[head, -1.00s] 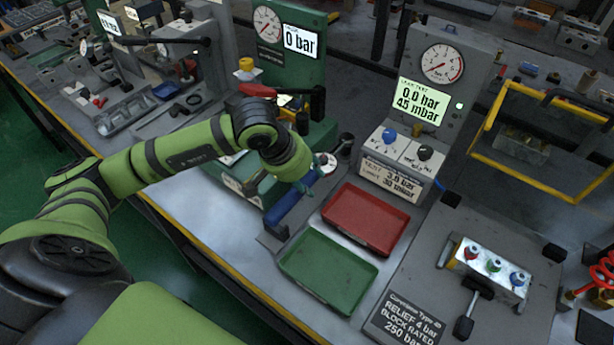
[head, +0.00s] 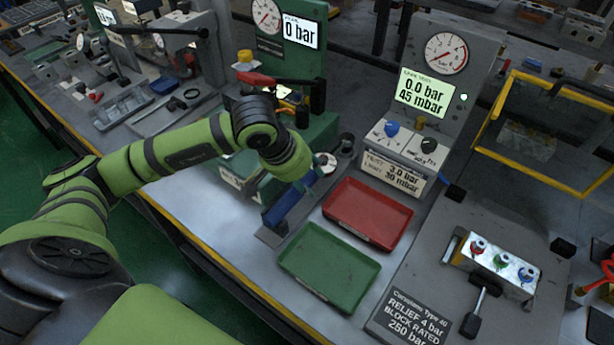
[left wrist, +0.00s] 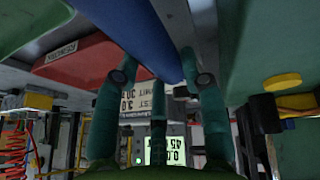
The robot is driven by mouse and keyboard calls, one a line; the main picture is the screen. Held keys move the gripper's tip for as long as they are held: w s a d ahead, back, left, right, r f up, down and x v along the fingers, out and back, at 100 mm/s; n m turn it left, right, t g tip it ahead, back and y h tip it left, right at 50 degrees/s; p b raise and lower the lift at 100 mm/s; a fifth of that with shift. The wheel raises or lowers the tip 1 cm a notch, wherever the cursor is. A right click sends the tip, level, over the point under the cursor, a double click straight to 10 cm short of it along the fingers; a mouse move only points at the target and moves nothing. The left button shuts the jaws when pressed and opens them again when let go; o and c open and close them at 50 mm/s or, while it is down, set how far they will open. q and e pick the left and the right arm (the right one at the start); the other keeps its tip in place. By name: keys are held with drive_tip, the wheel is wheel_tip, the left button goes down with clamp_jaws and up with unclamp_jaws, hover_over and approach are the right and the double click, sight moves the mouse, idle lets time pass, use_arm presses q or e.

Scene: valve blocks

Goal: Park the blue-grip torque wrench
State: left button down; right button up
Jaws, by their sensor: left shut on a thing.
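The blue-grip torque wrench (head: 286,208) shows in the head view as a long blue grip lying slanted beside the trays, partly hidden by my left arm. In the left wrist view its blue grip (left wrist: 145,35) runs between the dark green fingers of my left gripper (left wrist: 160,82), which is shut on it. In the head view my left gripper (head: 310,178) is small and mostly hidden under the wrist, at the grip's upper end. I cannot tell whether the wrench rests on a holder or is held clear. My right gripper is not in view.
A red tray (head: 368,213) and a green tray (head: 328,268) lie right of the wrench. A leak test unit (head: 425,95) stands behind them. A green test bench (head: 300,60) stands behind my arm. A valve block (head: 495,268) sits in a fixture at right.

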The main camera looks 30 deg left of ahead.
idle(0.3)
use_arm(q)
drive_tip(key=c, duration=0.6)
unclamp_jaws()
drive_tip(key=shift+c, duration=0.2)
drive_tip(key=shift+f, duration=0.2)
drive_tip(key=shift+r, duration=0.1)
drive_tip(key=v, duration=1.2)
